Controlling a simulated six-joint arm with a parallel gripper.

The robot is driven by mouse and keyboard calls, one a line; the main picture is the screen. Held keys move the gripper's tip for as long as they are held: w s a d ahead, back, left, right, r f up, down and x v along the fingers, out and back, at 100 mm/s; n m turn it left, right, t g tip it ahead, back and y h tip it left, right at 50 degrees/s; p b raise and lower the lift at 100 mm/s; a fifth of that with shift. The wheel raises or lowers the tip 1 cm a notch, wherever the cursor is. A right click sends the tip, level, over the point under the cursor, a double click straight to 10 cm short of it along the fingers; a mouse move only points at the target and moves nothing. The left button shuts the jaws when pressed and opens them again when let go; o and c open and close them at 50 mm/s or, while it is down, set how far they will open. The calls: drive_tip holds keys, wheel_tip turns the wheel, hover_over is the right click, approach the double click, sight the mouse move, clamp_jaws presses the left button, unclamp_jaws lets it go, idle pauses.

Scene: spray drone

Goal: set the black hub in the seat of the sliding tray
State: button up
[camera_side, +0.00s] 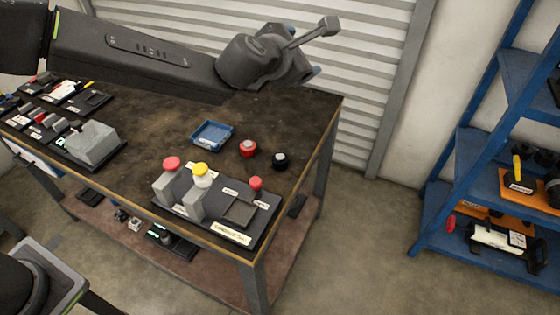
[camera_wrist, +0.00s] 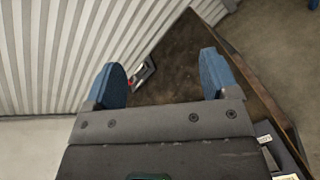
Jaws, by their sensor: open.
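The black hub (camera_side: 280,160) stands on the dark table near its right edge, in the side view. A dark square tray (camera_side: 238,211) lies on the black board in front of it; it looks like the sliding tray, and its seat looks empty. My gripper (camera_side: 300,58) is raised above the back of the table, well apart from the hub and the tray. In the wrist view my gripper (camera_wrist: 163,80) has its blue fingers wide apart with nothing between them. I cannot make out the black hub in the wrist view.
A red round part (camera_side: 248,148) stands left of the hub, and a blue bin (camera_side: 211,135) lies farther left. A grey block (camera_side: 92,143) stands at left. The table's back right is bare.

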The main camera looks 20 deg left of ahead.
drive_tip(key=d+f+n+g+y, duration=0.1)
drive_tip(key=d+f+n+y, duration=0.35)
drive_tip(key=f+n, duration=0.7)
drive_tip(key=n+g+y, duration=0.3)
drive_tip(key=n+y, duration=0.3)
approach(280, 158)
drive_tip(key=shift+x, duration=4.2)
drive_tip(key=c, duration=1.1)
